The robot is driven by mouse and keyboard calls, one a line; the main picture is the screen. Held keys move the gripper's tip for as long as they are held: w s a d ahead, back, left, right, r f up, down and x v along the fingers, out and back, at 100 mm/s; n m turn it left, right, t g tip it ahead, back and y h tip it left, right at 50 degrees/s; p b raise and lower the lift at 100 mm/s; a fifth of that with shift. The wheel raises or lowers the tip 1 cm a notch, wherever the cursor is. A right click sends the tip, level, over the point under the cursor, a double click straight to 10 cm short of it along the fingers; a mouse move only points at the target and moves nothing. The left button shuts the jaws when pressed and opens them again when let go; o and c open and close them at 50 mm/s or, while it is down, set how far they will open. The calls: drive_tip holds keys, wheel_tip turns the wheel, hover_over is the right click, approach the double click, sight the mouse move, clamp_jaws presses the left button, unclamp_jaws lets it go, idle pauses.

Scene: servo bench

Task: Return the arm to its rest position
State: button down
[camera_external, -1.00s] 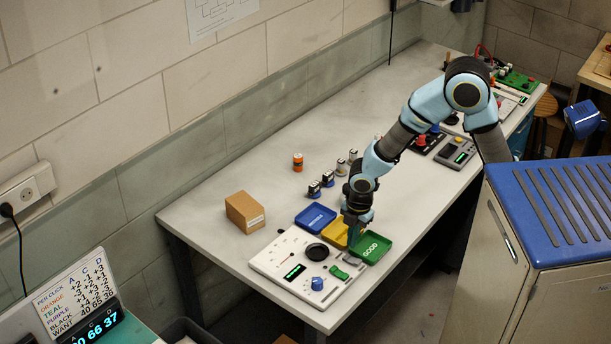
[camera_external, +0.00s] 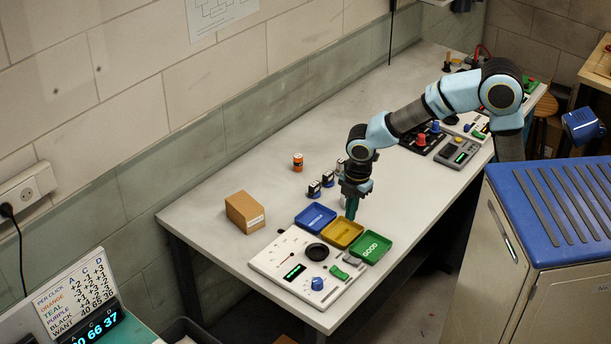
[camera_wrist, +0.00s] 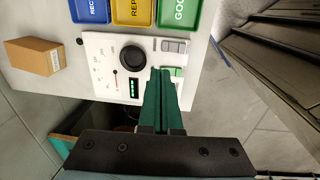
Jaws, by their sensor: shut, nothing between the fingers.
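My gripper (camera_external: 351,209) is shut and empty in the external view, pointing down just above the back of the yellow tray, near the blue tray. In the wrist view its green fingers (camera_wrist: 168,75) lie together, in front of part of the white control panel. My arm reaches out over the bench from the right, its elbow raised above the far part of the bench.
Blue (camera_external: 315,217), yellow (camera_external: 342,233) and green (camera_external: 371,247) trays stand in a row. The white panel (camera_external: 283,258) with a dial is in front of them. The bench's back strip is clear.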

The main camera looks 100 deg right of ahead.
drive_tip(key=s+a+f+m+t, duration=0.1)
drive_tip(key=s+a+f+m, duration=0.5)
drive_tip(key=s+a+m, duration=0.3)
drive_tip(key=a+m, duration=0.1)
drive_tip(key=a, duration=0.3)
drive_tip(key=shift+s+y, duration=0.3)
drive_tip(key=shift+a, duration=0.1)
idle(1.7)
